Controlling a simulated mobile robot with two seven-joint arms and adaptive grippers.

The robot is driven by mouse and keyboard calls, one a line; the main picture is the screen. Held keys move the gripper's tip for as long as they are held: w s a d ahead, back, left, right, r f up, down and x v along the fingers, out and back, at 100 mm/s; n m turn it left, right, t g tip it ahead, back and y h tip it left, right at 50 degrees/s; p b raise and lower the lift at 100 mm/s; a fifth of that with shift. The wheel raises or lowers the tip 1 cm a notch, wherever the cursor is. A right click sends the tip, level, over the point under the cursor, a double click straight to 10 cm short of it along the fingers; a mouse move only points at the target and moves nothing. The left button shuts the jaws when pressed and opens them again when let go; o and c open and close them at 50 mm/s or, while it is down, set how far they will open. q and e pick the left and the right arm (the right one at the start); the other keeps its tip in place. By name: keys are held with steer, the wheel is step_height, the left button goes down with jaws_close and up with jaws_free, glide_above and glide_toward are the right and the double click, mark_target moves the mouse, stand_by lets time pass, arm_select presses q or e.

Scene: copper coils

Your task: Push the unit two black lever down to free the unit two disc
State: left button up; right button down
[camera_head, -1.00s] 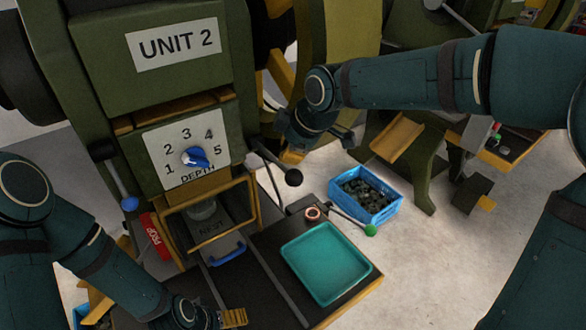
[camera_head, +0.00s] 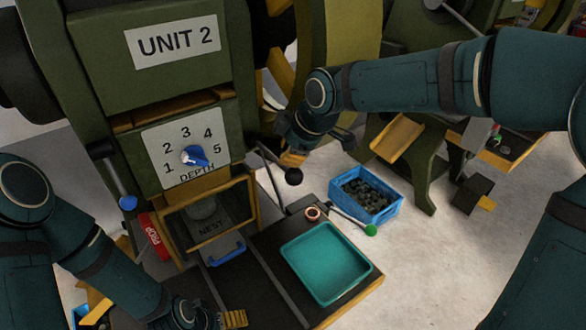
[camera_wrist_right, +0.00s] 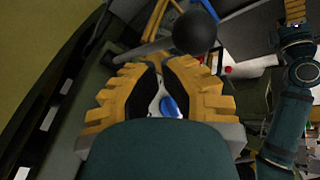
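The unit two press carries a UNIT 2 sign (camera_head: 176,42). Its black lever, with a round black knob (camera_head: 293,176), sticks out from the press's right side; the knob also shows large in the right wrist view (camera_wrist_right: 195,32). My right gripper (camera_head: 293,159) is just above the knob. In the right wrist view its yellow fingers (camera_wrist_right: 170,64) have a narrow empty gap between them, and the knob is beyond the tips, not between them. Contact with the lever cannot be told. My left gripper (camera_head: 235,318) is low by the table's front. I cannot make out the disc.
A clear framed guard (camera_head: 222,233) covers the nest, which has a blue handle (camera_head: 227,254). A copper ring (camera_head: 313,213) lies by a teal tray (camera_head: 326,298).

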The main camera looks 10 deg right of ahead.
mark_target(293, 170)
arm_select(q)
steer(key=shift+f+b, duration=1.1)
steer(key=shift+b, duration=0.05)
arm_select(e)
steer(key=shift+s+d+f, duration=0.1)
steer(key=shift+s+f, duration=0.1)
steer(key=shift+f, duration=1.2)
stand_by(0.4)
arm_select(q)
steer(key=shift+s+f+b, duration=0.1)
steer(key=shift+f+b, duration=0.25)
steer(key=shift+f, duration=0.05)
arm_select(e)
steer(key=shift+s+d+f, duration=0.15)
steer(key=shift+f, duration=0.3)
arm_select(q)
steer(key=shift+f+b, duration=0.2)
steer(key=shift+b, duration=0.15)
arm_select(e)
steer(key=shift+s+f, duration=0.25)
steer(key=shift+f, duration=0.1)
stand_by(0.3)
arm_select(q)
steer(key=shift+r, duration=0.1)
arm_select(e)
steer(key=shift+r, duration=0.15)
